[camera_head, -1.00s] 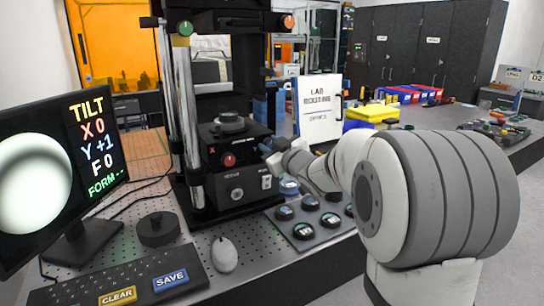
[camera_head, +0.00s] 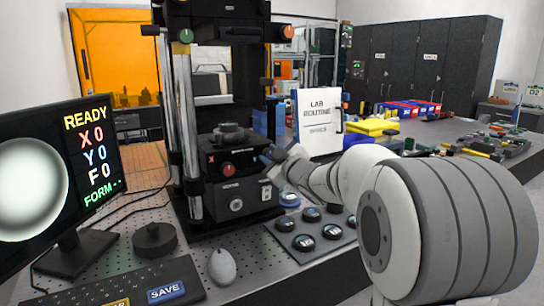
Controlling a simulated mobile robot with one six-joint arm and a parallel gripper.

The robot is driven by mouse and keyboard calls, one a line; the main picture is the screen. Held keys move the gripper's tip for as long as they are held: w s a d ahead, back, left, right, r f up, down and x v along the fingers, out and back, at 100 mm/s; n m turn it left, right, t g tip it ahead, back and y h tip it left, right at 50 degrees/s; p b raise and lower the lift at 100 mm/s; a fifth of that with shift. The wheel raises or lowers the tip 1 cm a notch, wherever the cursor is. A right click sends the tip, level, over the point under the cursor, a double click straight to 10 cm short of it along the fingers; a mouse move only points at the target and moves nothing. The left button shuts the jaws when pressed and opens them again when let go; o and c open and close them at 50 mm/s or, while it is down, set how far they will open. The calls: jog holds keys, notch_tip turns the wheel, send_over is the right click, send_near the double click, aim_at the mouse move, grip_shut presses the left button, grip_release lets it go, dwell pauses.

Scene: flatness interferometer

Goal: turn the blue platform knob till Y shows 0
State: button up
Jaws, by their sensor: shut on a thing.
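The monitor (camera_head: 58,175) at the left reads READY, with X 0, Y 0, F 0 and FORM with dashes. A round pale disc fills the left of its screen. The black interferometer platform (camera_head: 228,160) has a red knob (camera_head: 228,170) on its front. The blue platform knob (camera_head: 265,159) is at the platform's right side, small and partly hidden. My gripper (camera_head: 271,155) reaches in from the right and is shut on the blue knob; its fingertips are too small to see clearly.
A tray (camera_head: 318,246) of several dark round pieces lies below my arm. A white lab routine board (camera_head: 319,122) stands behind it. A mouse (camera_head: 222,266), a black puck (camera_head: 155,239) and a keyboard (camera_head: 125,286) lie in front.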

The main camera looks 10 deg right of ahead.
jog(key=o, duration=1)
jog(key=shift+c, duration=0.2)
jog(key=v, duration=0.8)
jog(key=shift+w, duration=0.1)
dwell(0.8)
